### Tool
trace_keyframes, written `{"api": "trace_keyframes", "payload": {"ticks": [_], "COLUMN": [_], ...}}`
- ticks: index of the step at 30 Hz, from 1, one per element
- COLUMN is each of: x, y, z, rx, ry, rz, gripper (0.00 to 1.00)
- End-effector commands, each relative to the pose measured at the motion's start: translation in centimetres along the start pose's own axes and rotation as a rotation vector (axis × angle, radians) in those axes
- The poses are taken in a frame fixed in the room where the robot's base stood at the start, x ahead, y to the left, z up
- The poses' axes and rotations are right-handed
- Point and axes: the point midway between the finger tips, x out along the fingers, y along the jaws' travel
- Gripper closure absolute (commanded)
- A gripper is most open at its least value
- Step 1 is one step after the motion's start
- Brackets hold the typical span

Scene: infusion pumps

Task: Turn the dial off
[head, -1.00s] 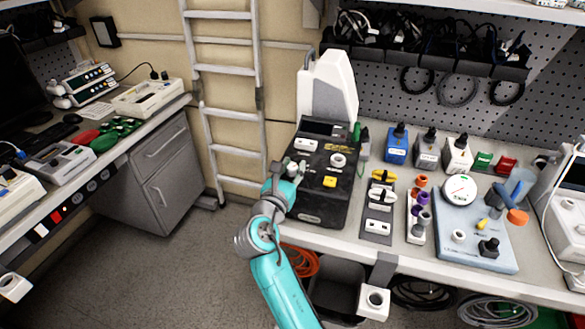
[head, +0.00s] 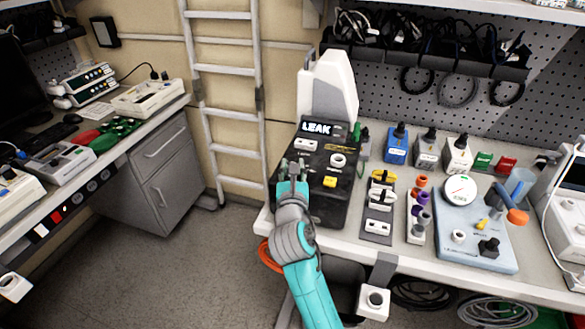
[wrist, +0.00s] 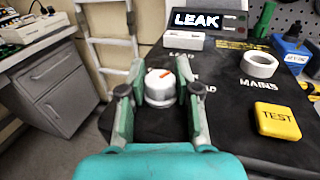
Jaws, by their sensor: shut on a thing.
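The black tester box (head: 338,208) stands on the bench, with a display (head: 316,128) lit with the word LEAK, also readable in the wrist view (wrist: 197,20). The white dial (wrist: 160,87) with a red-orange pointer mark is on the box's top panel, at the left. My gripper (head: 293,167) is over the dial, its fingers one on each side of it. In the wrist view my gripper (wrist: 160,93) is shut on the dial. The small labels around the dial are partly hidden by my fingers.
A yellow TEST button (wrist: 278,120) and a white ring marked MAINS (wrist: 259,64) are right of the dial. A white port (wrist: 184,40) lies beyond it. Cable blocks (head: 378,205) stand to the right on the bench. A ladder (head: 226,100) leans on the wall behind.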

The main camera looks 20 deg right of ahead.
Motion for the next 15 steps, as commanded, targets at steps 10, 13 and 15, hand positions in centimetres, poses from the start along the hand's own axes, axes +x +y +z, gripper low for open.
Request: {"api": "trace_keyframes", "payload": {"ticks": [10,13,15], "x": [0.01,0.01,0.01], "y": [0.0,0.0,0.0], "z": [-0.08,-0.06,-0.05], "rx": [0.0,0.0,0.0], "ry": [0.002,0.001,0.001], "rz": [-0.001,-0.001,-0.001], "gripper": [0.42,0.42,0.42]}}
